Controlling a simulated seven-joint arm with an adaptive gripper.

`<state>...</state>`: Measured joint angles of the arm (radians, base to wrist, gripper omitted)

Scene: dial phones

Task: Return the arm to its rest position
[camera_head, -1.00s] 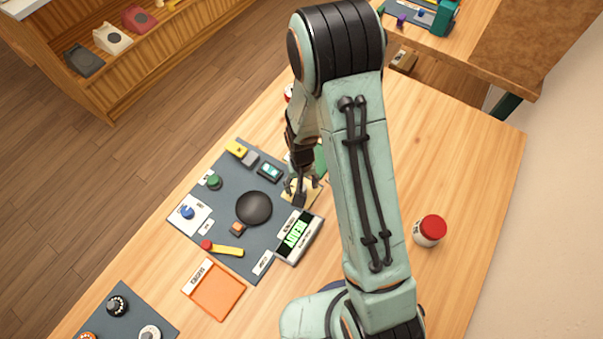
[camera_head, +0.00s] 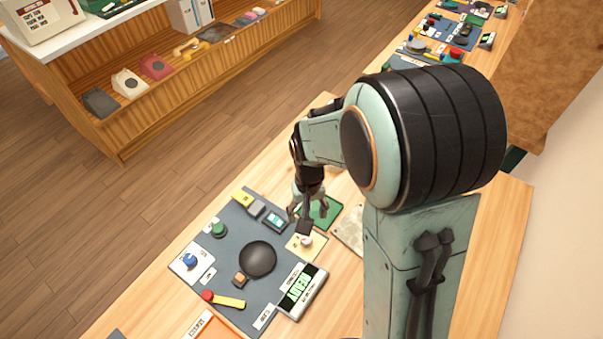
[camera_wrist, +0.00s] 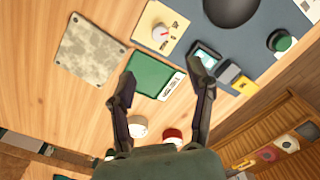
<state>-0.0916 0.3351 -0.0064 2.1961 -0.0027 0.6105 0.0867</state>
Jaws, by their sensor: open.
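My gripper (camera_head: 307,215) hangs from my bent arm above the wooden table, near the top right edge of the dark panel. In the wrist view my gripper (camera_wrist: 163,88) has its two fingers spread wide with nothing between them. Below and beyond the fingers lie a green mat (camera_wrist: 148,73) and a cream card with a small white and red dial (camera_wrist: 160,34). The dial (camera_head: 306,241) also shows just below the fingers in the head view, with a gap that I cannot judge.
The dark panel (camera_head: 222,264) carries a black disc (camera_head: 258,258), a display box (camera_head: 301,291) and several small controls. A grey speckled plate (camera_wrist: 93,53) lies beside the green mat. Two round-topped jars (camera_wrist: 172,134) stand near the gripper base. A wooden shelf (camera_head: 150,110) stands at the left.

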